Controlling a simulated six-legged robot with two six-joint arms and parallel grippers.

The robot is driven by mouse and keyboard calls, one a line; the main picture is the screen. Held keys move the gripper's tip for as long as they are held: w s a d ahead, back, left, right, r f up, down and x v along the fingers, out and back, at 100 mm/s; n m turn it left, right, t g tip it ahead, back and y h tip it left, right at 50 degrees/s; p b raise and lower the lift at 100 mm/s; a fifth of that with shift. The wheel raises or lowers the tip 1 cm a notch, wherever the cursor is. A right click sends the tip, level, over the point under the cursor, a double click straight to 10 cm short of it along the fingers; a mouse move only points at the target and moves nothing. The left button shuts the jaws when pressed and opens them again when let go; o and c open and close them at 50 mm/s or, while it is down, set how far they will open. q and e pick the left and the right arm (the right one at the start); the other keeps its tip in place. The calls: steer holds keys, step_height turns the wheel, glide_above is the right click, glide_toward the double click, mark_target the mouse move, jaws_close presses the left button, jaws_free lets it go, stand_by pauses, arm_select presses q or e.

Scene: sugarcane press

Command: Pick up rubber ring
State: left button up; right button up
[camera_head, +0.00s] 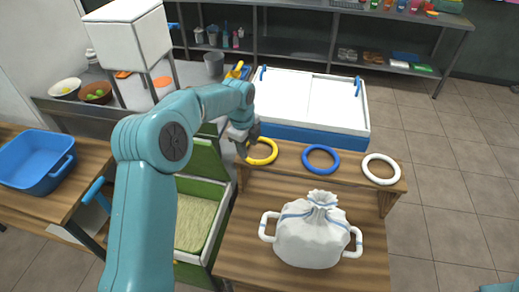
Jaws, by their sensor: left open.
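Three rubber rings lie in a row on a raised wooden shelf (292,158): a yellow ring (274,158) at the left, a blue ring (308,166) in the middle and a white ring (367,173) at the right. My left gripper (246,149) is open at the left side of the yellow ring, close to its rim. The gripper covers part of that ring, and I cannot tell whether they touch. My right gripper is out of view.
A white tied sack (309,240) with two handles stands on the table in front of the shelf. A white and blue tray (305,97) is behind the rings. A blue basin (33,160) sits on the left table. Open tiled floor lies to the right.

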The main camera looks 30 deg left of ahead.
mark_target(249, 159)
arm_select(q)
steer(key=f, duration=0.1)
steer(key=f+p, duration=0.1)
steer(key=f, duration=0.1)
steer(key=w+f, duration=0.1)
steer(key=f, duration=0.1)
steer(key=shift+a+f, duration=0.1)
steer(key=shift+a, duration=0.15)
steer(key=shift+f+p, duration=0.3)
steer(key=shift+f, duration=0.2)
jaws_close()
